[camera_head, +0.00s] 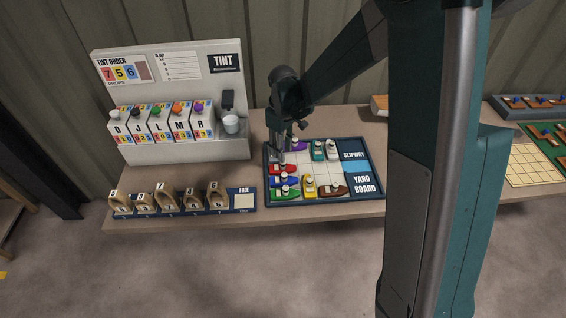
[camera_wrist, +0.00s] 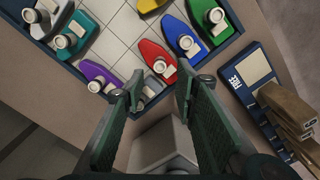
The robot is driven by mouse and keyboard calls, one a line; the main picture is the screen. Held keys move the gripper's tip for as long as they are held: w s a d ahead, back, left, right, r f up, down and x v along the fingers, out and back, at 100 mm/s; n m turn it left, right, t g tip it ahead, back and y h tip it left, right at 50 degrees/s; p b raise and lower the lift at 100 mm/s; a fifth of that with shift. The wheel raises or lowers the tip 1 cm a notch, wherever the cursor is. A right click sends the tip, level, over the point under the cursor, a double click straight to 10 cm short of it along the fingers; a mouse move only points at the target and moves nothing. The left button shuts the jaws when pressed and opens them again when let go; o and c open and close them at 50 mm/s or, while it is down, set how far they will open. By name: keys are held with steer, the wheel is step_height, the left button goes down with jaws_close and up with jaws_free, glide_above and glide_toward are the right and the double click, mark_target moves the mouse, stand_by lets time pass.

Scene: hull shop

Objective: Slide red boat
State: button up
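The red boat (camera_head: 284,169) lies on the yard board (camera_head: 321,201), near its left edge. In the wrist view the red boat (camera_wrist: 153,52) sits just beyond my fingertips, with its light post and label at the near end. My gripper (camera_head: 277,157) is over the left edge of the board, close to the red boat. In the wrist view my gripper (camera_wrist: 161,80) is open, its two fingers apart. A small greyish piece (camera_wrist: 154,84) shows between the fingertips, partly hidden. I cannot tell whether the fingers touch anything.
Purple (camera_wrist: 99,75), blue (camera_wrist: 178,32), green (camera_wrist: 206,20) and teal (camera_wrist: 78,35) boats surround the red one. Yellow (camera_head: 309,183) and brown (camera_head: 334,190) boats are at the front. Pale empty squares (camera_head: 312,166) lie right of the red boat. A tag rack (camera_head: 243,208) stands left.

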mark_target(283, 167)
steer(key=shift+f, duration=0.1)
steer(key=shift+f+b, duration=0.4)
steer(key=shift+f, duration=3.4)
jaws_close()
